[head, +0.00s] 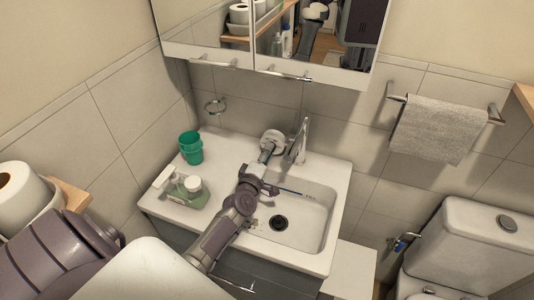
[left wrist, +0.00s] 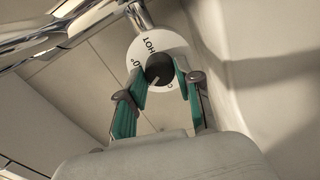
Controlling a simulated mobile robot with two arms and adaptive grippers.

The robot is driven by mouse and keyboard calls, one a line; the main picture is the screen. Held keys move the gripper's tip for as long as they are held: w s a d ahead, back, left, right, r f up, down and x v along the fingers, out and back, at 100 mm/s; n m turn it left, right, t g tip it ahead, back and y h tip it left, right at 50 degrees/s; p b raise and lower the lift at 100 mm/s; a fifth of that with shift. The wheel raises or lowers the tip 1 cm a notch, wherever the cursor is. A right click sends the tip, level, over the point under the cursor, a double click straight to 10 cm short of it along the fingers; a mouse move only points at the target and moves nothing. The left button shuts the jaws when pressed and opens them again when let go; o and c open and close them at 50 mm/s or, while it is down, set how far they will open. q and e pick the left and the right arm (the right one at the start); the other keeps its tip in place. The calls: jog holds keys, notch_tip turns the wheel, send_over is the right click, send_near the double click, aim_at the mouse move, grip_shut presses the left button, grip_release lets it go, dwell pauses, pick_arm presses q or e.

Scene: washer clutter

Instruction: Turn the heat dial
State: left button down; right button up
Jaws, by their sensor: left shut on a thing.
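The heat dial is a round white plate (left wrist: 172,45) with a dark knob (left wrist: 159,67) at its centre. Black lettering on the plate includes "HOT". In the head view the dial (head: 273,139) is at the back of the sink, just left of the tap (head: 300,140). My left gripper (left wrist: 160,73) has its green-padded fingers on both sides of the knob, shut on it. In the head view my left gripper (head: 266,154) reaches over the sink to the dial and partly hides it. My right gripper is not in view.
A mirror cabinet (head: 290,45) hangs above. A towel (head: 436,130) and toilet are at right.

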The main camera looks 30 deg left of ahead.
pick_arm(q)
jog(key=c, duration=0.8)
grip_release()
jog(key=shift+o, duration=0.2)
jog(key=v, duration=1.2)
